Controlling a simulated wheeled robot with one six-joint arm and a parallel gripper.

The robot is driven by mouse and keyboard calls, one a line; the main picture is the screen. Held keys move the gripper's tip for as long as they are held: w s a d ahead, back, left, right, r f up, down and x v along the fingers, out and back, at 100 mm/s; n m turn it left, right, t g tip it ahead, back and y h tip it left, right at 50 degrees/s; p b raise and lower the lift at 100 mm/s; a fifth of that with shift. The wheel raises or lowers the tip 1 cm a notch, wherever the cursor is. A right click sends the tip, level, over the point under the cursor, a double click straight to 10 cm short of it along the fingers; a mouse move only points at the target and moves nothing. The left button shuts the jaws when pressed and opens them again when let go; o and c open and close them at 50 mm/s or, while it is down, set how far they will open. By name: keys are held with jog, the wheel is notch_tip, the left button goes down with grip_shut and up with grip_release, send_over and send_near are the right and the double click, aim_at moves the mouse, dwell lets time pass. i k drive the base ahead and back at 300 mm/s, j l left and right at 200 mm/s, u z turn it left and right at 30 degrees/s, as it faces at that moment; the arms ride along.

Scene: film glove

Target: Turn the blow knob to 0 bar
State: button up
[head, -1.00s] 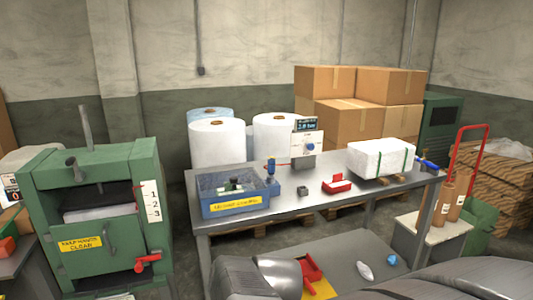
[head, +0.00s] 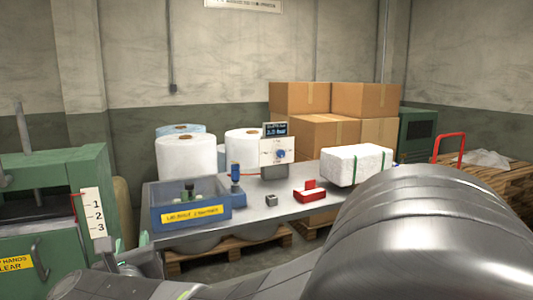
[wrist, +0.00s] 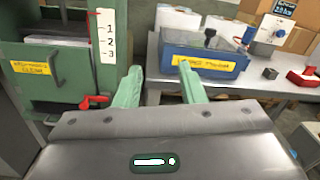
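The blow knob (head: 281,154) is a small blue dial on a white panel (head: 268,160) standing at the back of the steel table. It also shows in the wrist view (wrist: 280,33). A dark display (head: 275,129) above it seems to read about 2.0 bar, but the text is small. My gripper (head: 130,249) is at the lower left of the head view, in front of the table and well away from the knob. In the wrist view its two green fingers (wrist: 158,84) stand apart with nothing between them.
A blue-topped device (head: 236,178), a small grey cube (head: 271,200), a red tool (head: 309,192) and a white wrapped block (head: 357,164) share the tabletop. A green press (head: 85,170) stands left.

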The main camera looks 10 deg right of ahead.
aim_at(281, 153)
jog(key=i+l, duration=0.65)
jog(key=l, duration=0.25)
jog(key=i+l, duration=0.35)
jog(key=l, duration=0.15)
jog(key=i+l, duration=0.35)
jog(key=i+l+u, duration=0.1)
jog(key=i+l, duration=0.25)
jog(key=l, duration=0.2)
